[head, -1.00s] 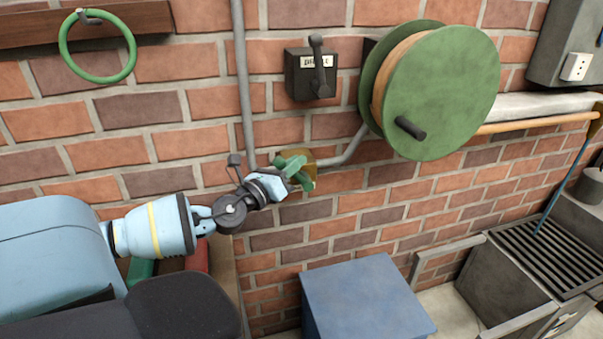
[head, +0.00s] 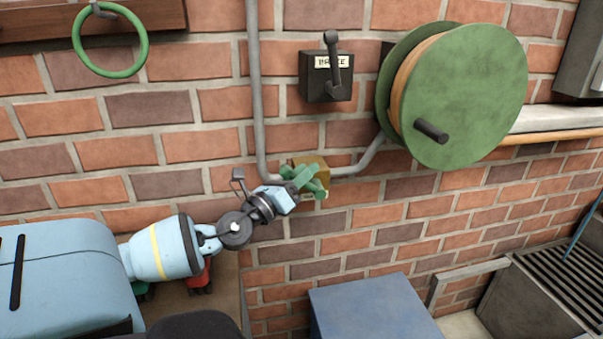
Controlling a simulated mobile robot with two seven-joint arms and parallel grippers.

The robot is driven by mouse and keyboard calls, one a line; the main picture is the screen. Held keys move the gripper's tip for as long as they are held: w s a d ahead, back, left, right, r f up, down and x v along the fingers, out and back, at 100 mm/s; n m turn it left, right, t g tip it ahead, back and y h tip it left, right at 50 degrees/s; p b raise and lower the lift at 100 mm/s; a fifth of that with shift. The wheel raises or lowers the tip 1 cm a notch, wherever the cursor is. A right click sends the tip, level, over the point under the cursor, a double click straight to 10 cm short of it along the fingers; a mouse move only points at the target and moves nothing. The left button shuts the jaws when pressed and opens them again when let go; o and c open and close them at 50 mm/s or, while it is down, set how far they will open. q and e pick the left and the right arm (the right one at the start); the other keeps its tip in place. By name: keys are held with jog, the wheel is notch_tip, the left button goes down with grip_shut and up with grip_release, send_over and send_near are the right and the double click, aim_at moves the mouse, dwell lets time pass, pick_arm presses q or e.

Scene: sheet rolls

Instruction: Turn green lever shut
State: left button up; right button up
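The green lever (head: 316,186) sits at a brass-coloured valve block (head: 318,166) on the pipe along the brick wall. My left gripper (head: 298,188) reaches in from the left with its tip at the lever and overlaps it in the view. The fingers and the green parts run together, so I cannot tell whether the fingers are closed on the lever or only beside it. Part of the lever and the valve's left side are hidden behind the gripper. My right gripper is not in view.
A black switch box with a handle (head: 326,84) is above the valve. A large green reel (head: 465,95) juts out at upper right. A green ring (head: 78,42) hangs at upper left. A blue box (head: 370,310) stands below, and a grey grated basin (head: 545,290) is at right.

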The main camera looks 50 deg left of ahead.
pick_arm(q)
jog(key=shift+s, duration=0.1)
jog(key=shift+s+f, duration=0.1)
jog(key=shift+s, duration=0.05)
jog(key=s+d+b, duration=0.1)
jog(key=s, duration=1.1)
jog(key=shift+s+b, duration=0.35)
